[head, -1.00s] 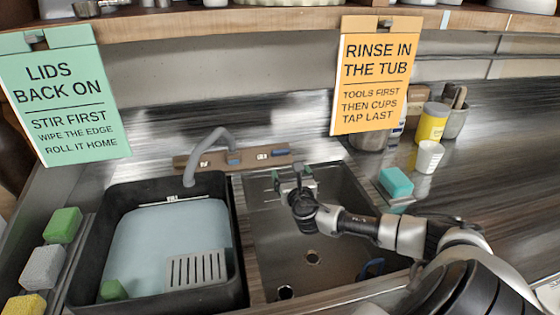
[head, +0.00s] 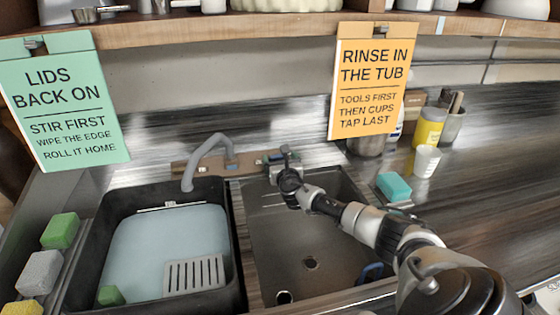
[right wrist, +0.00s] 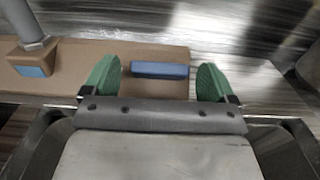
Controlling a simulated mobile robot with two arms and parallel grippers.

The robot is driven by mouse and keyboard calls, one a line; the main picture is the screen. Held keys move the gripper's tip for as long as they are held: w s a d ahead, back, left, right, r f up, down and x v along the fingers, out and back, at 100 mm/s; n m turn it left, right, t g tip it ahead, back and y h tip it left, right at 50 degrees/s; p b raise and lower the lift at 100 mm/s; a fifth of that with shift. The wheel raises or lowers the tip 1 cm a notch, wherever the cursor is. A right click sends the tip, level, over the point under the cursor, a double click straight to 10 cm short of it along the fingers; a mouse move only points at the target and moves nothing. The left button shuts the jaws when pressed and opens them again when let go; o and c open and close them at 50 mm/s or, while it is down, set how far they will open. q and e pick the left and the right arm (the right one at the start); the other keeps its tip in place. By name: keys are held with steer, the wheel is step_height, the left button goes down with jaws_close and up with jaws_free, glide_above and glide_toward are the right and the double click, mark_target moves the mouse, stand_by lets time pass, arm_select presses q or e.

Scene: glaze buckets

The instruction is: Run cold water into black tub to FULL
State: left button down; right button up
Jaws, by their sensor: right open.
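The black tub (head: 92,255) stands in the left basin with pale blue water (head: 165,240) in it. A white mark (head: 170,206) shows on its back wall near the water's edge; its lettering is too small to read. The grey spout (head: 188,172) curves over the tub's back; I see no stream. My right gripper (head: 277,158) is at the tap ledge (head: 182,166) behind the empty right basin. In the right wrist view its green fingers (right wrist: 158,82) are apart, with a blue bar (right wrist: 160,70) on the ledge between them, apparently untouched. My left gripper is not in view.
A slotted grey tool (head: 195,273) and a green block (head: 110,295) are in the tub. Sponges (head: 60,231) line the left edge. A teal sponge (head: 394,186), white cup (head: 427,160) and yellow container (head: 430,127) stand right. A shelf (head: 250,23) runs above.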

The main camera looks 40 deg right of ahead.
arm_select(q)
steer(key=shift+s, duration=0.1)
arm_select(e)
steer(key=shift+c, duration=0.3)
steer(key=c, duration=0.9)
steer(key=shift+o, duration=0.2)
steer(key=n+y+b, duration=0.1)
steer(key=n, duration=0.1)
steer(key=n+t+y+b, duration=0.1)
steer(key=y+b, duration=0.1)
steer(key=n+y+b, duration=0.1)
steer(key=n, duration=0.1)
steer(key=shift+s+d+f+n+t+y+b, duration=0.1)
steer(key=shift+d+f+n+t+y+b, duration=0.2)
steer(key=shift+y+b, duration=0.1)
steer(key=shift+r+n+y+b, duration=0.25)
steer(key=shift+n+y+b, duration=0.2)
steer(key=shift+n+y, duration=0.15)
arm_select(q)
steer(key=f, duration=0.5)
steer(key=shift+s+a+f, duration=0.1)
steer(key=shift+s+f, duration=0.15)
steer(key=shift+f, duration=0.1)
arm_select(e)
steer(key=shift+r, duration=0.1)
steer(key=o, duration=0.9)
